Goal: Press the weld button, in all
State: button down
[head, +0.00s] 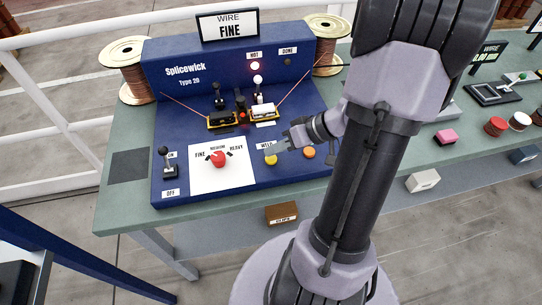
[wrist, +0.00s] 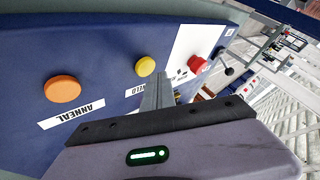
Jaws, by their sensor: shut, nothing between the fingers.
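The weld button is a round yellow button (head: 271,159) under the WELD label on the blue Splicewick panel. It also shows in the wrist view (wrist: 146,66), its cap clear of the fingers. My gripper (head: 283,147) is shut and empty, its fingertips close beside the yellow button on its upper right. In the wrist view the closed fingers (wrist: 156,92) point toward the panel just below the button. I cannot tell whether they touch anything.
An orange ANNEAL button (head: 309,152) sits right of the weld button. The HOT lamp (head: 254,66) glows; the DONE lamp (head: 287,62) is dark. The sign (head: 229,27) reads WIRE FINE.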

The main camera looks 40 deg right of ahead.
aim_at(274, 159)
jog(key=shift+r, duration=0.15)
jog(key=shift+r+p, duration=1.35)
jog(key=shift+r, duration=1.2)
jog(key=shift+f, duration=0.1)
jog(key=s+a+r+h+b, duration=0.1)
jog(key=s+a+r, duration=0.1)
jog(key=a, duration=0.6)
jog(key=s+a+r+m+g+h+b, duration=0.1)
jog(key=s+a+r, duration=0.1)
jog(key=a+r, duration=0.3)
jog(key=s+a+r+m+h+b, duration=0.1)
jog(key=s+a+r, duration=0.1)
jog(key=a, duration=0.9)
jog(key=shift+a+r+g, duration=0.35)
jog(key=shift+r+g, duration=0.05)
jog(key=shift+r, duration=0.45)
